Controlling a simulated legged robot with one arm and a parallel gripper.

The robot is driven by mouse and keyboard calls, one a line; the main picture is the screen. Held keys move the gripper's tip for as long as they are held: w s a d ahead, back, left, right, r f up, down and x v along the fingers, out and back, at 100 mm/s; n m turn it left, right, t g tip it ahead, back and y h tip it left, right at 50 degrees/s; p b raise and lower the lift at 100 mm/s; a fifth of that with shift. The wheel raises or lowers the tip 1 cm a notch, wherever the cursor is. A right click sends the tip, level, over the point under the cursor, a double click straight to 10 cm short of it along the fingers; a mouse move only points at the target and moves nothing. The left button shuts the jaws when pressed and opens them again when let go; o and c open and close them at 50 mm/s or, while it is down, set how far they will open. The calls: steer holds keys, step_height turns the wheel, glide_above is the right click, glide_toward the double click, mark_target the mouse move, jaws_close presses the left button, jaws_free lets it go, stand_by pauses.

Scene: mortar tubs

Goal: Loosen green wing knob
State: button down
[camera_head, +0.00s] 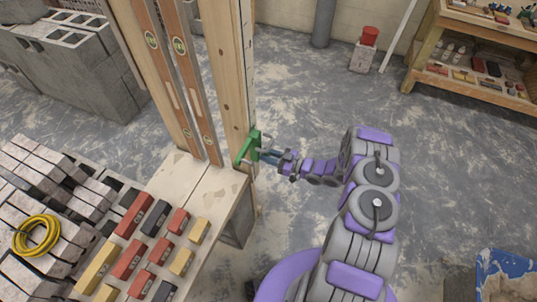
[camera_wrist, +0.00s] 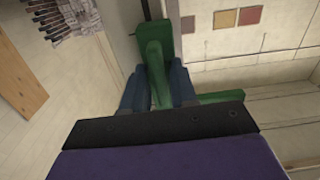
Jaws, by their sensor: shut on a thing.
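The green wing knob (camera_head: 249,149) is on the side of the upright wooden post (camera_head: 233,80), just above the bench corner. My gripper (camera_head: 263,155) reaches it from the right at the end of my purple and grey arm. In the wrist view the green knob (camera_wrist: 155,66) stands between the two blue fingers of my gripper (camera_wrist: 158,88), one on each side. The fingers are shut on it. Another green part (camera_wrist: 220,97) shows to the right, behind the dark gripper body. The knob's lower part is hidden by the gripper body.
A bench (camera_head: 219,192) beside the post holds red, yellow and dark blocks (camera_head: 130,258), grey bricks and a yellow coil (camera_head: 36,235). Wooden boards with levels (camera_head: 178,60) stand left of the post. Concrete blocks (camera_head: 75,65) are behind. Open floor lies right; shelves (camera_head: 480,60) stand far right.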

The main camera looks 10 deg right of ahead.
steer(key=shift+w+d, duration=0.1)
steer(key=c, duration=0.9)
jaws_free()
steer(key=p+v, duration=0.1)
steer(key=v, duration=1.6)
steer(key=shift+d+p, duration=0.15)
steer(key=shift+p, duration=0.2)
